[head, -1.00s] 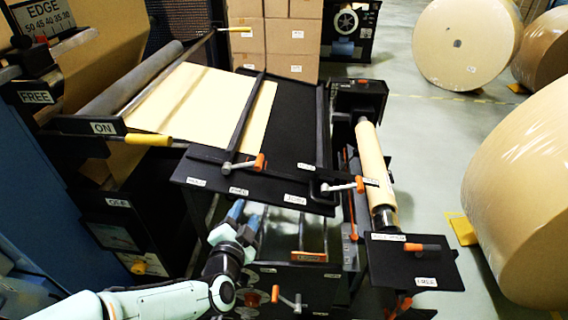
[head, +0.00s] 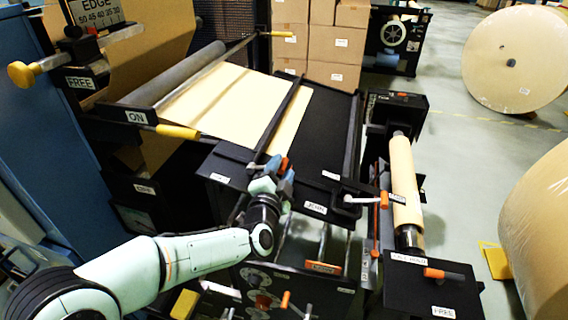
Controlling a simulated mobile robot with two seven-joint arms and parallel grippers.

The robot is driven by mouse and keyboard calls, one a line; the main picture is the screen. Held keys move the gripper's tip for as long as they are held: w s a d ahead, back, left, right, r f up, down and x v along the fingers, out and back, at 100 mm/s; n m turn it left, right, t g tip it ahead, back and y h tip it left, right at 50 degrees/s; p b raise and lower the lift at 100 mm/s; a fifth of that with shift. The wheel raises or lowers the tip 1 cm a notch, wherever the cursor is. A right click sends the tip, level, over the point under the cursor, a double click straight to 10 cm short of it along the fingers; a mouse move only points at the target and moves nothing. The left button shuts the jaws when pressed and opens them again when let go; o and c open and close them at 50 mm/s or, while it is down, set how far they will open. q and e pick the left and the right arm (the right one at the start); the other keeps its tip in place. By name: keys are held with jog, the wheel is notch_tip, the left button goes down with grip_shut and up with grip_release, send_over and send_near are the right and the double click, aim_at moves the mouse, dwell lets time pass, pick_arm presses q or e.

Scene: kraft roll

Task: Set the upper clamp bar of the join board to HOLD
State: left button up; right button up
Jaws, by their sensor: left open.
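The join board (head: 325,140) is a black sloped table with two dark clamp bars across it. The clamp bar nearer the grey roller, which I take as the upper one (head: 282,116), crosses the cream paper sheet (head: 230,105). Its orange-tipped lever (head: 284,164) is at the board's front edge, mostly hidden by my left gripper (head: 273,176). My left gripper is open, its blue fingers at the lever; contact cannot be told. The other bar (head: 355,125) has a lever with an orange knob (head: 384,199) pointing right. My right gripper is not in view.
A kraft roll on a spindle (head: 404,180) stands right of the board. A black plate with an orange handle (head: 435,274) is at lower right. A yellow-handled lever (head: 178,131) marked ON is left of the board. Large paper rolls (head: 515,62) stand on the open floor.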

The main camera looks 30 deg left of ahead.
pick_arm(q)
jog(key=shift+x, duration=1.35)
grip_shut()
